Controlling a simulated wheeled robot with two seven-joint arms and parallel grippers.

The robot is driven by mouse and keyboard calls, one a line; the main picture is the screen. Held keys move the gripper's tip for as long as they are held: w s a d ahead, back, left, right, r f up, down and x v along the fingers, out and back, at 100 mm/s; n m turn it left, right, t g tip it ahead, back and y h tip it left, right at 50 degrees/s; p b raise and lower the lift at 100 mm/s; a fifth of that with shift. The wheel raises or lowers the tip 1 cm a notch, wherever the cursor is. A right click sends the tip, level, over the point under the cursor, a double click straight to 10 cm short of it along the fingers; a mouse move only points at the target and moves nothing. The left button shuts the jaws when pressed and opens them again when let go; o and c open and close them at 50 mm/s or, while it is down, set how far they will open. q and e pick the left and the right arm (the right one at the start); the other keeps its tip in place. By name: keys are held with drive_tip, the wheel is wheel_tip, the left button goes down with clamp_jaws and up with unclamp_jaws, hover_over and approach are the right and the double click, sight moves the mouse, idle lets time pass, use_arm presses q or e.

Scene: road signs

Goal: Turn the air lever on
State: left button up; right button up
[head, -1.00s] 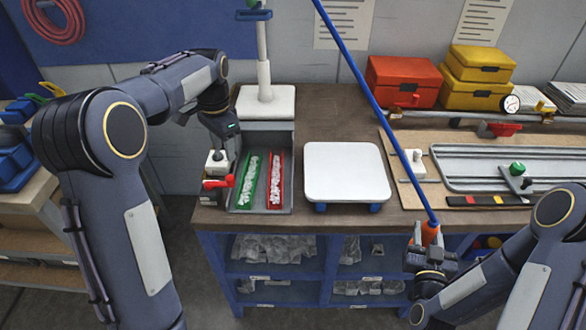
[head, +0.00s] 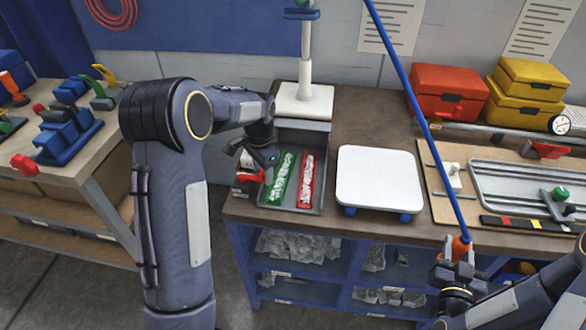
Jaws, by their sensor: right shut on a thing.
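A red lever (head: 546,148) sits on a metal pipe (head: 480,131) along the back right of the bench, beside a round white gauge (head: 560,125). I take it for the air lever; neither gripper is near it. My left gripper (head: 258,158) is low over the left edge of a grey tray; its fingers are dark and small, so I cannot tell their opening. My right gripper (head: 457,268) is shut on the orange handle (head: 461,246) of a long blue rod (head: 425,125), upright and tilted, at the bench's front edge.
The grey tray (head: 318,190) holds a green strip (head: 281,180) and a red strip (head: 306,180). A red handle (head: 250,176) is left of it. A white platform (head: 378,178) stands mid-bench. Red (head: 447,92) and yellow (head: 530,84) boxes stand behind the pipe. The blue rod crosses above the bench.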

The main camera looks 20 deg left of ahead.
sight(256, 179)
use_arm(q)
clamp_jaws()
